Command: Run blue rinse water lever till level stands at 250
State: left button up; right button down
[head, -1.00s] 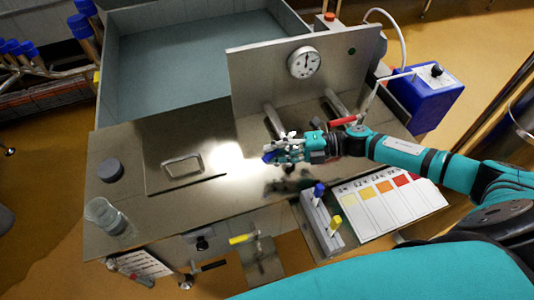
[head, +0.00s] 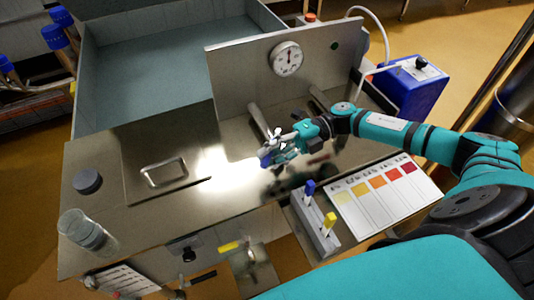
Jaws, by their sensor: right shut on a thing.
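My right gripper (head: 276,151) is over the steel worktop (head: 218,203), in front of the upright panel. It is shut on a blue piece (head: 265,158), which looks like the blue lever; the fingers cover most of it, so its angle is unclear. A pipe-like spout (head: 258,119) rises just behind the gripper. A clear beaker (head: 83,232) stands at the worktop's front left corner; its level marks are too small to read. A round white dial gauge (head: 286,59) is on the panel (head: 237,80); its figures are unreadable. My left gripper is not in view.
A large grey basin (head: 180,60) lies behind the worktop. A colour chart (head: 385,197), a rack with blue and yellow-topped items (head: 316,228) and a blue box (head: 412,88) are on the right.

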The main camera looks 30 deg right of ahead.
jog(key=shift+w+r, duration=0.1)
jog(key=shift+r, duration=0.1)
jog(key=c, duration=1.2)
grip_release()
jog(key=shift+f, duration=0.1)
jog(key=shift+c, duration=0.2)
jog(key=shift+d, duration=0.1)
jog(key=d+r, duration=0.1)
jog(key=d, duration=1)
jog(key=shift+s+d+r, duration=0.35)
jog(key=shift+s+d, duration=0.05)
jog(key=shift+s, duration=0.05)
